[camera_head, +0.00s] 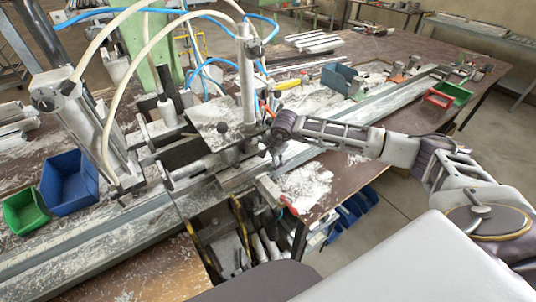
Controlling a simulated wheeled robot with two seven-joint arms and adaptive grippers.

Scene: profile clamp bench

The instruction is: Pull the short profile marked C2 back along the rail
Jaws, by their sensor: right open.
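The long metal rail (385,103) runs across the bench from the lower left to the upper right, through the clamp machine (215,140) in the middle. I cannot read a C2 mark anywhere, so I cannot tell which piece is the short profile. My right gripper (277,160) is open and points down beside the clamp machine, just right of its plate and above the rail area. It is small and partly merges with the metal parts behind it, so I cannot tell whether it touches anything. My left gripper is not in view.
A blue bin (70,183) and a green bin (24,211) stand at the left. Another blue bin (338,77) and red and green bins (440,97) stand farther right. Hoses arch over the machine. White shavings litter the bench (345,168).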

